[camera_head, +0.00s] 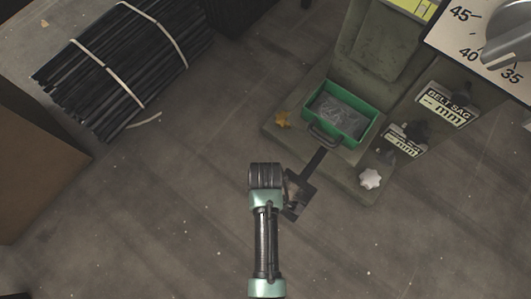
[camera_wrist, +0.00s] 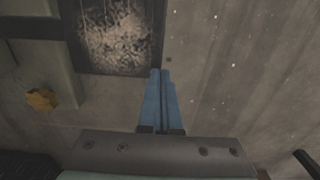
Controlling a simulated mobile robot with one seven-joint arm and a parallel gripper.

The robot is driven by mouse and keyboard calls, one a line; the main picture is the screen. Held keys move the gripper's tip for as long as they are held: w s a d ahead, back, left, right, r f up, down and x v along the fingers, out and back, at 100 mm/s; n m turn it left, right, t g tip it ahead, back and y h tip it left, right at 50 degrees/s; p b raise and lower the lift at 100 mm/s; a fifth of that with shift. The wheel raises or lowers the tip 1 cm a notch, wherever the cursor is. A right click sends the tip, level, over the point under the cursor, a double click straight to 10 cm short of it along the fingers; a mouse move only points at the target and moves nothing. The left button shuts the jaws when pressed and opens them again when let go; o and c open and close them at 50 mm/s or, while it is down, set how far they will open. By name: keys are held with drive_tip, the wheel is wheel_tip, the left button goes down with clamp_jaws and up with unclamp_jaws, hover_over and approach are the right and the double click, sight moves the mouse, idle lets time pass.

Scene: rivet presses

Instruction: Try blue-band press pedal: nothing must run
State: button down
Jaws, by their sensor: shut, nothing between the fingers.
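A dark foot pedal (camera_head: 300,204) sticks out on a flat bar from the green-grey press base (camera_head: 354,188), low over the floor. My arm partly covers it in the head view. In the wrist view the pedal plate (camera_wrist: 118,36) shows a worn, pale patch on dark metal. My gripper (camera_wrist: 161,74) has its blue fingers shut together and empty. Their tips appear at the plate's lower right corner; I cannot tell whether they touch it. In the head view the fingers are hidden behind my arm. No blue band shows on the visible part of the press.
A green bin (camera_head: 341,112) of small metal parts sits on the base. A yellow star knob (camera_head: 282,120) and a white one (camera_head: 370,179) are at its corners. A gauge panel (camera_head: 476,42) stands upper right, strapped black rods (camera_head: 125,65) upper left. Floor around the pedal is clear.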

drive_tip(key=shift+f, duration=0.1)
wheel_tip(320, 180, down, 8)
drive_tip(key=t+h+b, duration=0.1)
drive_tip(key=t+b, duration=0.1)
drive_tip(key=b, duration=0.1)
drive_tip(key=shift+h+b, duration=0.3)
drive_tip(key=shift+h, duration=0.1)
drive_tip(key=shift+f, duration=0.2)
drive_tip(key=shift+r, duration=0.1)
drive_tip(key=p+v, duration=1.3)
drive_tip(key=v, duration=0.2)
drive_tip(key=shift+d+r, duration=0.15)
drive_tip(key=shift+r, duration=0.1)
